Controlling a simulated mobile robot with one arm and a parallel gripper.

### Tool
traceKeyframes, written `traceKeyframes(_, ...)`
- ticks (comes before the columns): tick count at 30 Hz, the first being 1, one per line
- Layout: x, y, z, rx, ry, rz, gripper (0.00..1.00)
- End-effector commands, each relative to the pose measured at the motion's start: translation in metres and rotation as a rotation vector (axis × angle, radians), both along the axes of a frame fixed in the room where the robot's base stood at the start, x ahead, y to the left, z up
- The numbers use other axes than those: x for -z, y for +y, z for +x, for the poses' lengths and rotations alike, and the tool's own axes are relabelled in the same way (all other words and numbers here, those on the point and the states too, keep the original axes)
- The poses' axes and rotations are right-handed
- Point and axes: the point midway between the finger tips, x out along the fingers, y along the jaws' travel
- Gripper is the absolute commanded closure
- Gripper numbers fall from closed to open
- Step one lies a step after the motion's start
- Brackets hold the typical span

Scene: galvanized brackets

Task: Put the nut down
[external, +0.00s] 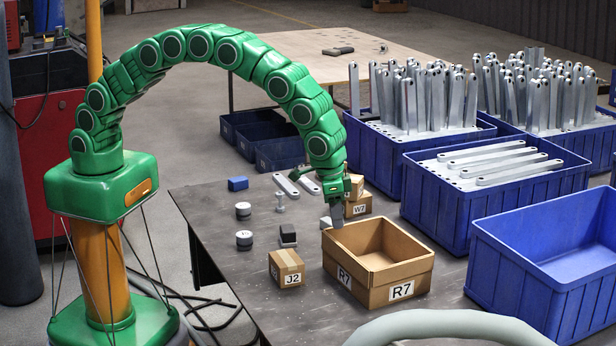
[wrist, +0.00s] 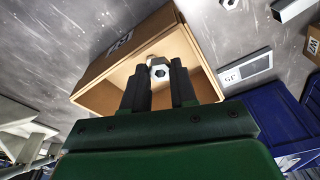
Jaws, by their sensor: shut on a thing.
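My gripper (external: 337,214) points down at the rear left wall of the open cardboard box R7 (external: 400,275). In the wrist view my gripper (wrist: 158,75) is shut on a pale metal nut (wrist: 160,65) with a dark hole, held at the fingertips. There the nut appears against the open inside of box R7 (wrist: 207,85). Its height above the box floor is hard to tell. The held nut is not clearly visible in the external view.
A small closed box J2 (external: 287,268) stands left of box R7, and box W7 (external: 358,205) behind it. Blue crates (external: 545,255) stand at the right.

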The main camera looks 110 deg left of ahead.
Motion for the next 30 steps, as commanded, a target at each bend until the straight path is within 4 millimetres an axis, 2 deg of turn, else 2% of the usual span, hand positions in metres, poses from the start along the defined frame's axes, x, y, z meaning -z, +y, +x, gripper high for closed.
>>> traceKeyframes(15, 0.022, -0.003, 0.048, 0.001, -0.002, 0.000, 1.00)
traceKeyframes(30, 0.043, -0.004, 0.084, 0.000, -0.004, -0.001, 1.00)
